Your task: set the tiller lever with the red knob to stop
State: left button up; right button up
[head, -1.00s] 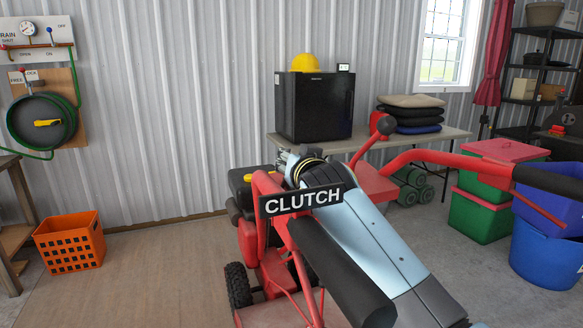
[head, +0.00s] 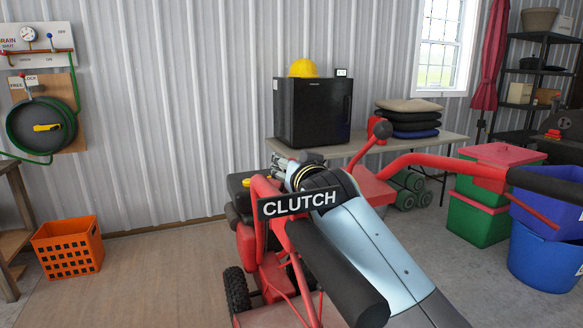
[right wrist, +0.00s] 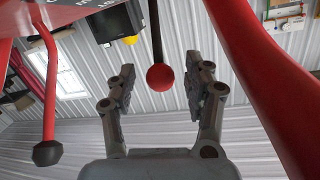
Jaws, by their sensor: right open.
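The red walk-behind tiller (head: 262,205) stands in front of me with a black-and-white CLUTCH sign (head: 298,201). In the right wrist view a red ball knob (right wrist: 160,78) sits on the end of a dark lever rod (right wrist: 155,28). My right gripper (right wrist: 160,73) is open, its two fingers on either side of the knob, with visible gaps; contact is not seen. In the head view the same gripper (head: 281,167) is small and partly hidden behind my wrist, and the red knob is not visible. My left gripper is not in view.
A dark knob (head: 383,130) on a red rod and a red handlebar (head: 440,162) with a black grip are close to my right arm. Behind stands a table (head: 440,140) with a black fridge (head: 312,112). Stacked bins (head: 478,218) are at right, an orange crate (head: 67,247) at left.

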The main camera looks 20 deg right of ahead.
jog(key=f+v, duration=0.1)
jog(key=v, duration=0.5)
jog(key=shift+s+r, duration=0.2)
jog(key=shift+r, duration=0.15)
